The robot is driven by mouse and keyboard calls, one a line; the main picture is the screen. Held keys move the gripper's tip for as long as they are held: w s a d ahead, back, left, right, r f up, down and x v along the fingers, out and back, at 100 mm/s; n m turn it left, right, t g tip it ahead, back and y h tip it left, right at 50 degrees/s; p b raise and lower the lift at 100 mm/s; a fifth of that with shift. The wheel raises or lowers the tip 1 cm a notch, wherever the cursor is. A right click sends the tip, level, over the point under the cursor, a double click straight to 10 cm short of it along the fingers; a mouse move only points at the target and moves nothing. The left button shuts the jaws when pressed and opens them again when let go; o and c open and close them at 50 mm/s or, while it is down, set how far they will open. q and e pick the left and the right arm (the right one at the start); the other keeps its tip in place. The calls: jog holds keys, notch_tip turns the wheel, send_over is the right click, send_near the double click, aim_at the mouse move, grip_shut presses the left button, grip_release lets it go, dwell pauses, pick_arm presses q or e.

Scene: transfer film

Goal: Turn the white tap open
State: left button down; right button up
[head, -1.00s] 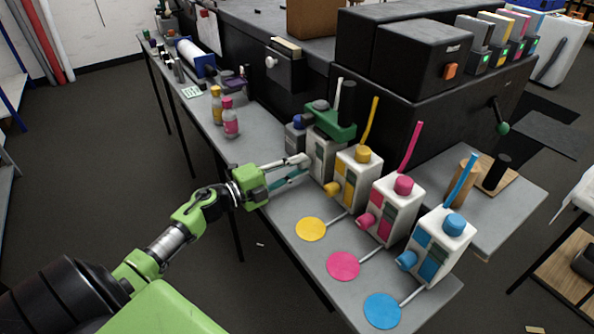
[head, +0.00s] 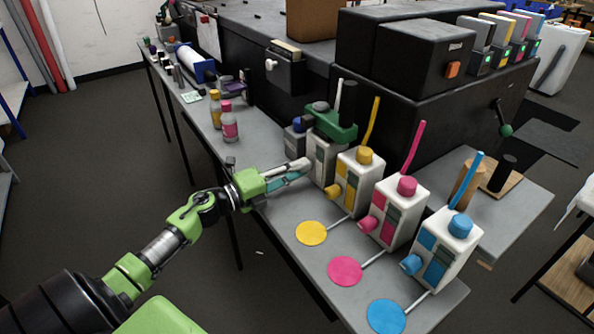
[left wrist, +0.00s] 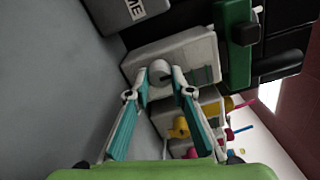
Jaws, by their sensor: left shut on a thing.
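The white dispenser (head: 321,157) stands on the bench, at the far end of a row of similar dispensers, with a green part on top. Its white tap (left wrist: 160,76) shows in the left wrist view as a pale round knob on the front. My left gripper (head: 303,169) reaches in from the left to the dispenser's front. In the left wrist view its two fingertips (left wrist: 165,72) are on either side of the tap and shut on it. In the head view the fingers hide the tap. My right gripper is in neither view.
The yellow (head: 357,180), magenta (head: 398,212) and blue (head: 441,246) dispensers stand close by along the bench, with coloured discs before them. A blue-capped container (head: 295,138) sits just behind the white one. Two bottles (head: 229,123) stand farther along. A black machine backs the row.

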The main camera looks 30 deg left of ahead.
pick_arm(q)
jog(key=shift+f, duration=0.1)
jog(key=c, duration=1.8)
grip_release()
jog(key=shift+s, duration=0.1)
jog(key=v, duration=1.1)
jog(key=shift+s+a, duration=0.2)
jog(key=shift+s, duration=0.15)
